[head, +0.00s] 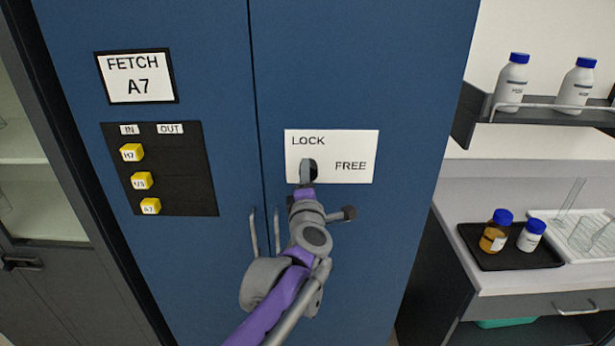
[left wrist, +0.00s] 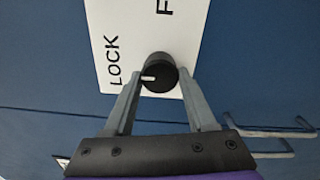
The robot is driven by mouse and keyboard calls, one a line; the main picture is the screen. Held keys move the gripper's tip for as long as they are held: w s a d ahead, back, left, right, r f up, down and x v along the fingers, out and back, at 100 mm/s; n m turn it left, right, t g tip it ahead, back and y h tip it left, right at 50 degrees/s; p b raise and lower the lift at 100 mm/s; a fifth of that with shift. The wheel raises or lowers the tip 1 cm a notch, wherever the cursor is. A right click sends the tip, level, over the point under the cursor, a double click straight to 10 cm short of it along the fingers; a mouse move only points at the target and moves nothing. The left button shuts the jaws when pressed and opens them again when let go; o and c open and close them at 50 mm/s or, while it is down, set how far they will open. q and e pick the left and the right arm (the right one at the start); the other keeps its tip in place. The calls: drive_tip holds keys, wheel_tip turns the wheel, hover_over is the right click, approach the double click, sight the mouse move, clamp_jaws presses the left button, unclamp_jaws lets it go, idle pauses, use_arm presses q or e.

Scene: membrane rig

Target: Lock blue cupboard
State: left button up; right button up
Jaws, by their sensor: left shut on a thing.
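The blue cupboard (head: 210,60) has two tall doors that look closed. On its right door is a white plate (head: 350,145) marked LOCK at upper left and FREE at right. A round black knob (head: 313,166) sits on the plate below LOCK. My left gripper (head: 305,174) is shut on the knob. In the left wrist view its fingers (left wrist: 160,100) sit on either side of the knob (left wrist: 158,70). The knob's white mark points to the LOCK side of the plate (left wrist: 190,45). My right gripper is not in view.
Two door handles (head: 254,236) stand out beside the door gap, close to my left arm. A FETCH A7 sign (head: 137,77) and a black IN/OUT board (head: 190,185) with yellow tags are on the left door. A bench with a black tray (head: 510,262) is at right.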

use_arm(q)
drive_tip(key=o, duration=1.4)
drive_tip(key=s+b, duration=0.1)
drive_tip(key=s, duration=1)
drive_tip(key=shift+f, duration=0.1)
